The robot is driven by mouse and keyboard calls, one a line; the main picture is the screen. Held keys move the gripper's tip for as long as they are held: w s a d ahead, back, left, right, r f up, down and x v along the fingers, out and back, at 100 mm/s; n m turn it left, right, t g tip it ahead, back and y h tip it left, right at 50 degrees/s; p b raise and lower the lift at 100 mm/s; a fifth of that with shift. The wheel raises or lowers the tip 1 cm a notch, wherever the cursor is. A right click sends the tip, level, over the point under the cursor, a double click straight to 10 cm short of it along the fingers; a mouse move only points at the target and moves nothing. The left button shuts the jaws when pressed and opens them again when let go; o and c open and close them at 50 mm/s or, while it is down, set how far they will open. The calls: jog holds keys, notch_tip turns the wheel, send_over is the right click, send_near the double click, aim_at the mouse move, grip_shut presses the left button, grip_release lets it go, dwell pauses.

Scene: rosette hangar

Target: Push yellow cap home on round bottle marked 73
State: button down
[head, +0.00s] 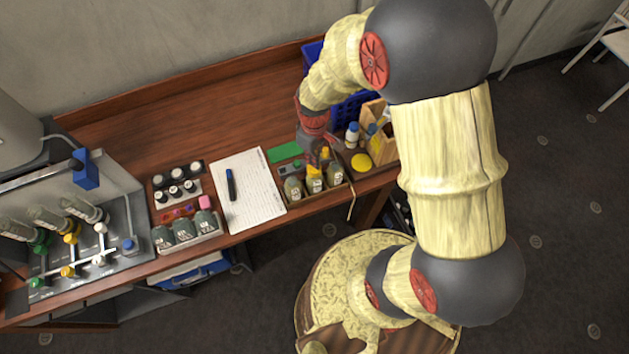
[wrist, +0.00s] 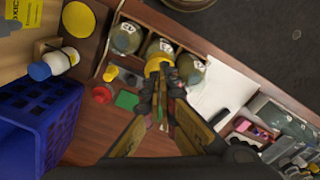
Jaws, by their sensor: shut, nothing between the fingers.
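Three round grey-green bottles stand in a row in a wooden tray (head: 309,200) at the desk's front edge. The middle bottle (head: 315,185) has a yellow cap (head: 312,170) at its top; the cap also shows in the wrist view (wrist: 154,66). The bottle labels are too small to read surely, so I cannot confirm which is 73. My gripper (wrist: 166,78) is shut and empty, its fingertips at or very near the yellow cap. I cannot tell whether they touch it, or whether the cap is fully seated. In the head view my wrist partly hides this spot.
Bare-topped bottles (wrist: 126,38) and (wrist: 190,68) flank the middle one closely. A red cap (wrist: 103,93), another yellow piece (wrist: 111,72) and a green piece (wrist: 126,99) lie behind. A blue crate (wrist: 40,125), a white blue-capped bottle (head: 352,134) and a clipboard (head: 248,190) are near.

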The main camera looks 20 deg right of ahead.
jog(key=shift+f+b, duration=0.8)
jog(key=shift+f, duration=0.5)
jog(key=shift+r, duration=0.15)
jog(key=shift+r+p, duration=2.5)
jog(key=shift+r, duration=0.95)
